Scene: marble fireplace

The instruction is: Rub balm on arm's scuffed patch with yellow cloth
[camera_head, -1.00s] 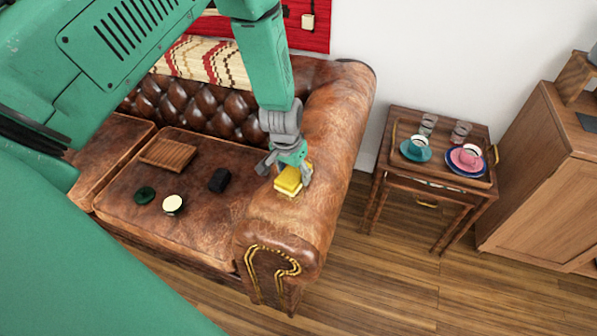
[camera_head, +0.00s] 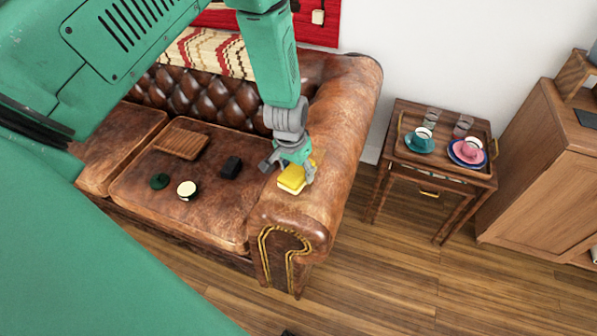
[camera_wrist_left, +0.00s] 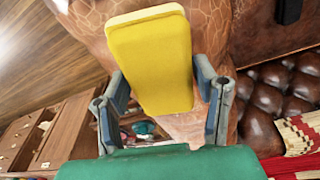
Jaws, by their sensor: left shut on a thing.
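My left gripper (camera_head: 288,174) is over the brown leather sofa arm (camera_head: 345,110), pointing down and shut on the yellow cloth (camera_head: 292,179). The cloth is a thick folded pad with a paler underside, at the top of the arm. In the left wrist view the cloth (camera_wrist_left: 150,60) sits between the two fingers, with cracked leather behind it. Whether it presses on the leather is hard to tell. The scuffed patch is not clearly distinguishable. An open round tin with pale balm (camera_head: 187,190) stands on the seat, beside a dark green lid (camera_head: 159,181). My right gripper is not visible.
Floor in front is mostly clear.

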